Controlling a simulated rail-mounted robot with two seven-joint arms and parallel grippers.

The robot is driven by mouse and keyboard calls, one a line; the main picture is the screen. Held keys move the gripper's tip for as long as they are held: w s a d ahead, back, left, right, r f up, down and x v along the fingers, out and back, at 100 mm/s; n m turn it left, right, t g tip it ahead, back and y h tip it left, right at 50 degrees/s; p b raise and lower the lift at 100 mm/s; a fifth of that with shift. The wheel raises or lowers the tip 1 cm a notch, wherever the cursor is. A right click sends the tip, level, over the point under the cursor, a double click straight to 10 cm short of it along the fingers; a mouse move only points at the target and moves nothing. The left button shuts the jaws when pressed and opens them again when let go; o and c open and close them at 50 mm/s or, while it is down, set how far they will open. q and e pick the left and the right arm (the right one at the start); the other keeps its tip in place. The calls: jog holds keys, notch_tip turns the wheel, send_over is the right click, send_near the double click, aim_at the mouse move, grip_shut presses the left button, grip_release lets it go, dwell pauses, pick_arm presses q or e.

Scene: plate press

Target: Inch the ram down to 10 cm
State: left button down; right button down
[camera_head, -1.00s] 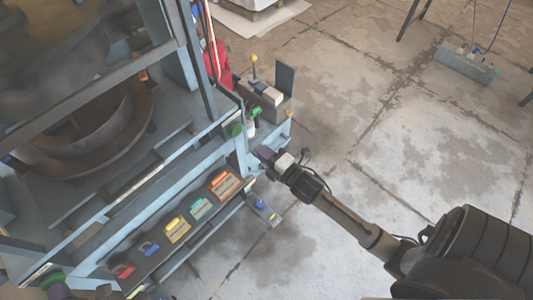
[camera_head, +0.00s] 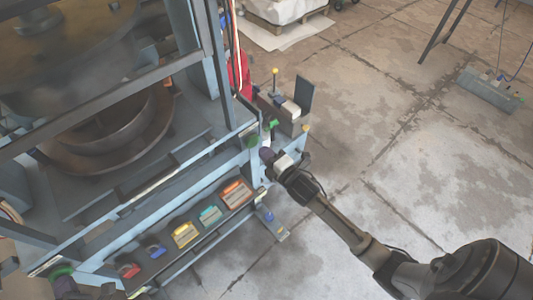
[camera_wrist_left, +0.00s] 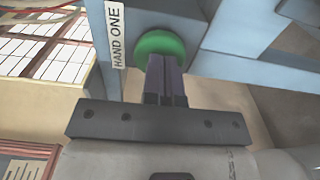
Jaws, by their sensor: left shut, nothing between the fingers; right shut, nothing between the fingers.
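The press ram (camera_head: 40,22) shows at the upper left as a dark round body above a rusty ring (camera_head: 170,110); its height cannot be read. A green button (camera_wrist_left: 160,45) sits on the blue frame beside a "HAND ONE" label (camera_wrist_left: 115,35); it also shows at the lower left of the head view (camera_head: 60,271). My left gripper (camera_wrist_left: 166,62) is shut, its purple fingertips at this button; contact is likely but unclear. My right gripper (camera_head: 267,155) is shut and empty, just right of a second green button (camera_head: 249,141), apparently with a small gap.
A sloping panel (camera_head: 150,270) along the press front carries red, blue, yellow, teal and orange parts. A box with a yellow-knobbed lever (camera_head: 275,85) stands beyond the right corner. A blue-knobbed pedal-like piece (camera_head: 270,218) is low at the right. The floor right is mostly open.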

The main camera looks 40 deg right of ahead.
aim_at(254, 142)
jog(key=shift+w, duration=1.8)
jog(key=shift+s, duration=0.2)
pick_arm(q)
jog(key=shift+w, duration=0.1)
pick_arm(e)
jog(key=shift+w, duration=0.1)
